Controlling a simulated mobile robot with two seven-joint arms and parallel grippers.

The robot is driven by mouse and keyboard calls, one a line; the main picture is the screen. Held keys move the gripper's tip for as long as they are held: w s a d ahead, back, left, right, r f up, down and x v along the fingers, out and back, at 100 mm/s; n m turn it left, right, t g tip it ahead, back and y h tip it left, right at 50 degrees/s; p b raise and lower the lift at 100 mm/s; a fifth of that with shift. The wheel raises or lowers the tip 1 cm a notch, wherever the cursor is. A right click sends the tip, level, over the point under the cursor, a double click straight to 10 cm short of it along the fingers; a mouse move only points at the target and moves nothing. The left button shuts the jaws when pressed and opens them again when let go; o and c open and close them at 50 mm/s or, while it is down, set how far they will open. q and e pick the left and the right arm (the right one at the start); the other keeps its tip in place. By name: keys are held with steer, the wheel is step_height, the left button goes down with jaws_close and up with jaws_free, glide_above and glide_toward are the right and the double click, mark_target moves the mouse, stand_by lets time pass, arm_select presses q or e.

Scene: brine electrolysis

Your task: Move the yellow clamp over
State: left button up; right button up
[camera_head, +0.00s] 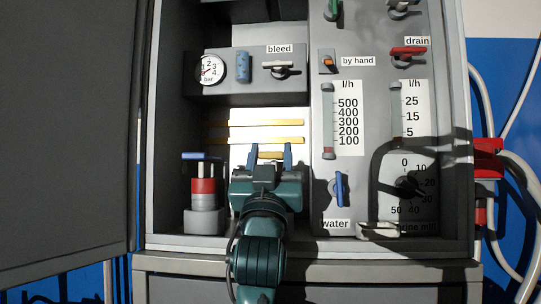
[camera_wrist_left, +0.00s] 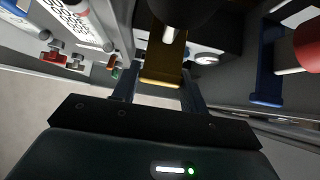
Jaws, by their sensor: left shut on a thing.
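My left gripper (camera_head: 271,157) reaches into the cabinet's lower bay with its two blue fingers pointing up and inward. It is shut on the yellow clamp (camera_head: 268,155), which shows as a small yellow piece between the fingertips. In the left wrist view the yellow clamp (camera_wrist_left: 163,66) is a flat bar between the fingers, beside a dark round body with a pale metal stub. What the clamp rests on is hidden behind my gripper in the head view. My right gripper is not in view.
A gauge shelf (camera_head: 240,88) overhangs the bay. The panel at right carries a blue water handle (camera_head: 339,189). Yellow strips (camera_head: 259,123) cross the back wall.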

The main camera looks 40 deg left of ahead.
arm_select(q)
steer(key=shift+w+f, duration=0.15)
steer(key=o, duration=1.1)
steer(key=shift+a, duration=0.1)
steer(key=shift+o, duration=1.4)
steer(key=s+d, duration=0.6)
steer(key=s, duration=0.5)
steer(key=shift+d+f, duration=0.4)
